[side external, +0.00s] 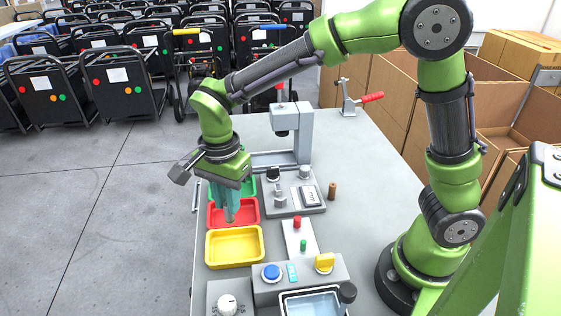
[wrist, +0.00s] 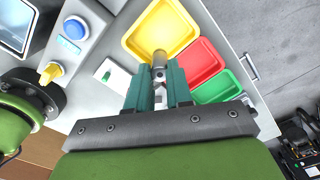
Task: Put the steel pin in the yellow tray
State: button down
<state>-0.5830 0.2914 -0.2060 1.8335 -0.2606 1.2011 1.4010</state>
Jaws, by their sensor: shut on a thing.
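The steel pin is a small grey cylinder (wrist: 159,59) between my fingertips in the wrist view. My gripper (side external: 229,208) is shut on it, pointing down above the red tray in the side view, and the pin's lower end shows under the fingers. My gripper also shows in the wrist view (wrist: 159,78). The yellow tray (side external: 235,246) lies just in front of the red one and looks empty. In the wrist view the yellow tray (wrist: 135,40) is just beyond the fingertips, and the pin overlaps its edge in the picture. The pin's upper part is hidden by the fingers.
The red tray (side external: 251,212) and the green tray (side external: 247,188) stand in a row behind the yellow one. A grey fixture (side external: 300,197) and a white panel with red and green buttons (side external: 292,240) stand to the right. A control box (side external: 270,292) is in front.

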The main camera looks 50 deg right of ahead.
notch_tip(320, 180, down, 10)
jog(key=shift+r, duration=0.15)
dwell(0.4)
jog(key=c, duration=1)
grip_release()
